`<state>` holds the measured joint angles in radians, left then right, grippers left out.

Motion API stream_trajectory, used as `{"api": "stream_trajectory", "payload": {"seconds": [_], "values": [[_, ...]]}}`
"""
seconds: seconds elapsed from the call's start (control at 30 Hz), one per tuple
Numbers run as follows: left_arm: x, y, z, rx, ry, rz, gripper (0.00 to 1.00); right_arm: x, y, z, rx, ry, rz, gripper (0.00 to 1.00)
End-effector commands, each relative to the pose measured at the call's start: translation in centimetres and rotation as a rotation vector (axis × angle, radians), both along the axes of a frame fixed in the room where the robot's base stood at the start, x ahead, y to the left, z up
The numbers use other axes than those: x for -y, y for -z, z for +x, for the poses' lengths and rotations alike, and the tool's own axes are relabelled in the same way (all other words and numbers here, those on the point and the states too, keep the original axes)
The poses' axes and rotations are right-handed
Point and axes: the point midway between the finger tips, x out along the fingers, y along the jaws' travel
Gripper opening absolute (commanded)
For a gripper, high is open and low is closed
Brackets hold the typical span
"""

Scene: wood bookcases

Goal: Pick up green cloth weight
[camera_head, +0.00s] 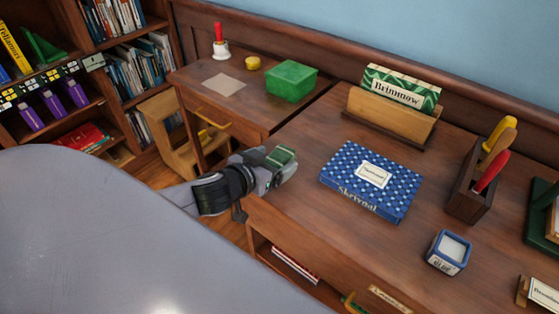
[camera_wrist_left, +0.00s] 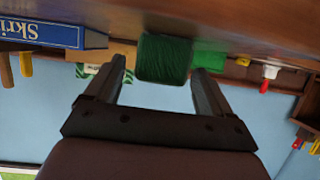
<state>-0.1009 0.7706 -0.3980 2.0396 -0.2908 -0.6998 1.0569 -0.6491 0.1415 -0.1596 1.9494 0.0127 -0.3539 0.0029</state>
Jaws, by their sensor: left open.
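The green cloth weight (camera_head: 281,155) is a small dark green block at the front left of the desk, right at my left gripper's fingertips. In the left wrist view, which is upside down, the weight (camera_wrist_left: 162,59) shows between the two fingers, with its ribbed cloth face towards the camera. My left gripper (camera_head: 276,167) is open around it, and its fingers (camera_wrist_left: 162,75) stand apart on either side. I cannot tell whether either finger touches the weight. My right gripper is not in view.
A blue patterned box (camera_head: 370,180) lies to the right of the weight. A wooden card holder (camera_head: 390,118) and a tool block (camera_head: 470,190) are farther right.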

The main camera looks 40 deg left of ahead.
Motion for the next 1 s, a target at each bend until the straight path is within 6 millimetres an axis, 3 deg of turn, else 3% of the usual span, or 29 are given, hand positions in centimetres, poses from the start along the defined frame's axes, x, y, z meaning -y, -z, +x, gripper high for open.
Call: {"api": "stream_trajectory", "payload": {"seconds": [0.2, 0.57, 0.8, 1.0], "values": [[0.1, 0.9, 2.2, 0.001, 0.0, 0.0, 0.83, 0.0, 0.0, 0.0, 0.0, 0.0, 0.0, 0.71], [0.1, 1.2, 2.6, 0.0, 0.0, 0.0, 0.83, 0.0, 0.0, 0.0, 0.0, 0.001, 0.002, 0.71], [0.1, 1.2, 2.6, 0.0, 0.0, 0.001, 0.05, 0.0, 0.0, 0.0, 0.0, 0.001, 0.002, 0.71], [0.1, 0.9, 2.7, 0.005, 0.001, 0.001, 0.04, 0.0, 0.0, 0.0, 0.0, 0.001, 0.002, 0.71]]}}
